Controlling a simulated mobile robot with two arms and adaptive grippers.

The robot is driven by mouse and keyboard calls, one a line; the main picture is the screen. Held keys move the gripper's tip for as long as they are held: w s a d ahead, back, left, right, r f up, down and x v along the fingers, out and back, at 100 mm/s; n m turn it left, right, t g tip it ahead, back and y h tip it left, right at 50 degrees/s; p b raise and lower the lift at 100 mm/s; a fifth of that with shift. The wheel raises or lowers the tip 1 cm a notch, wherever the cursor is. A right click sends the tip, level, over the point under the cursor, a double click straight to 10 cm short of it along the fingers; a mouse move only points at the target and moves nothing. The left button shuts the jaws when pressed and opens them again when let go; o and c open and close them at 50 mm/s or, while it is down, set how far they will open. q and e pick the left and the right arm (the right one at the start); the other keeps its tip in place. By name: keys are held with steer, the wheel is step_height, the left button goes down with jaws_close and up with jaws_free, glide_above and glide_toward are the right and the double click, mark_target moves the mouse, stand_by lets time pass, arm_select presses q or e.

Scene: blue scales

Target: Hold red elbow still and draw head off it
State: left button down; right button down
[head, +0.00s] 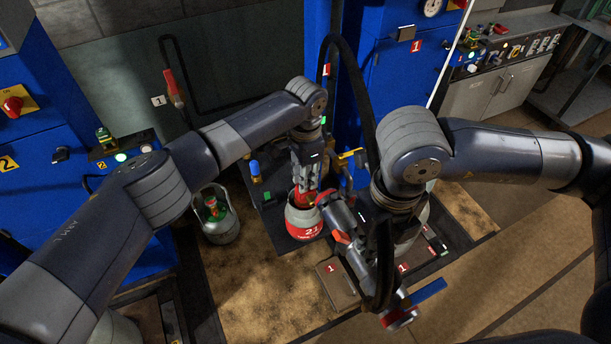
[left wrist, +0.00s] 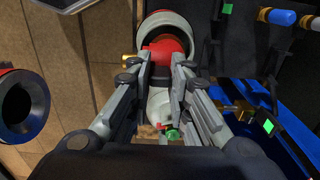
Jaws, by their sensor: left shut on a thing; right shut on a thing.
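The red elbow (head: 303,197) sits at the top of a grey gas bottle with a red band marked 21 (head: 305,226). My left gripper (head: 305,186) reaches down from above and is shut on the elbow; the left wrist view shows red (left wrist: 165,46) between its fingertips, inside the bottle's pale collar. The head (head: 340,213), a grey and red tubular piece, is to the right of the elbow. Its dark, red-edged mouth (left wrist: 22,106) appears in the left wrist view, apart from the elbow. My right gripper (head: 372,258) is shut on the head, its fingers largely hidden behind the hose and wrist.
A black hose (head: 352,75) loops down past my right wrist. A second grey bottle with a green valve (head: 216,222) stands at left. Blue cabinets (head: 392,80) stand behind. A flat plate marked 1 (head: 337,284) lies in front; open floor is at lower right.

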arm_select(q)
steer(key=c, duration=1.4)
jaws_free()
step_height(320, 180, up, 12)
